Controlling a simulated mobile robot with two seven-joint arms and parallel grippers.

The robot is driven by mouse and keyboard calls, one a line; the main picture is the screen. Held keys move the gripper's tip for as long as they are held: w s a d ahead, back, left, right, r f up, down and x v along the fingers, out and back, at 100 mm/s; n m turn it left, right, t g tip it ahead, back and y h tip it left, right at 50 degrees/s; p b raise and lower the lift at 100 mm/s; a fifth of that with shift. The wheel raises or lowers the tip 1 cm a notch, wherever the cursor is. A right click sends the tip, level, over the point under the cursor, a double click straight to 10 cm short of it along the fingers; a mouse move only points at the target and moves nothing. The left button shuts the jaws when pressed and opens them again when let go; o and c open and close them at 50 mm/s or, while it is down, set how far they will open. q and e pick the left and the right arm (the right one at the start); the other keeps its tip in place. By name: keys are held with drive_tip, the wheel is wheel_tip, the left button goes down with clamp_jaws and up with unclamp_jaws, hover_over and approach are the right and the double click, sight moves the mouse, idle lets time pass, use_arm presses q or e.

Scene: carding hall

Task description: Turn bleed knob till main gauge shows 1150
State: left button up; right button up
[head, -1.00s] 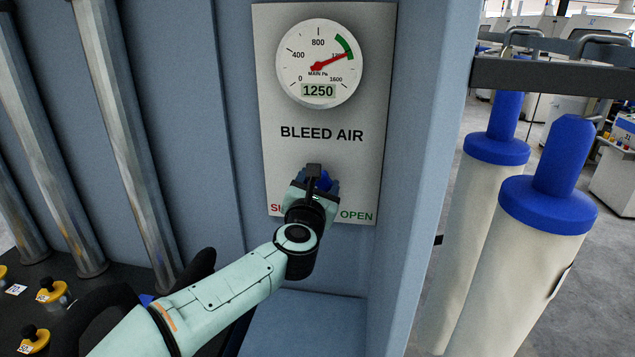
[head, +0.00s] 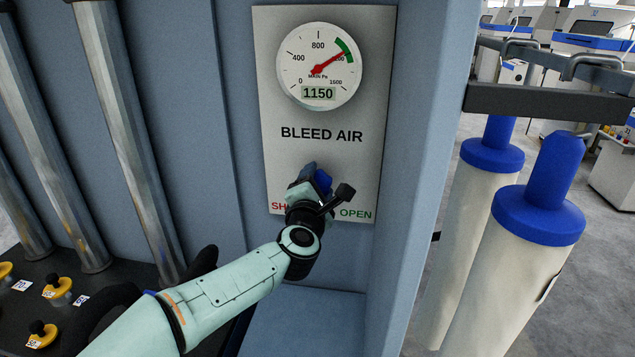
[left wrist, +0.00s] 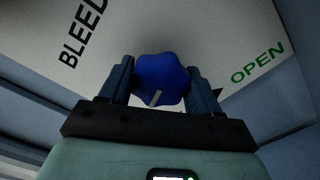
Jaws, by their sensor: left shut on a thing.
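The main gauge (head: 319,62) is at the top of the grey BLEED AIR panel (head: 290,155) in the head view. Its digital display reads 1150, and its red needle points up and right to the green band. The blue bleed knob (head: 323,181) is low on the panel, between the red label at left and the green OPEN label (head: 356,213). My left gripper (head: 313,178) is at the knob and partly hides it. In the left wrist view the knob (left wrist: 161,80) sits between the two fingers of my left gripper (left wrist: 161,84), which is shut on it. My right gripper is not in view.
Two pale cylinders with blue tops (head: 540,215) hang at the right below a dark bar (head: 540,104). Metal pipes (head: 125,140) stand at the left. Yellow-based black knobs (head: 57,290) with number tags are at lower left. A blue-grey wall edge borders the panel.

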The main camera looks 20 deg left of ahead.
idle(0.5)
use_arm(q)
drive_tip(key=o, duration=1)
drive_tip(key=shift+b+v, duration=1.25)
drive_tip(key=shift+v, duration=5.45)
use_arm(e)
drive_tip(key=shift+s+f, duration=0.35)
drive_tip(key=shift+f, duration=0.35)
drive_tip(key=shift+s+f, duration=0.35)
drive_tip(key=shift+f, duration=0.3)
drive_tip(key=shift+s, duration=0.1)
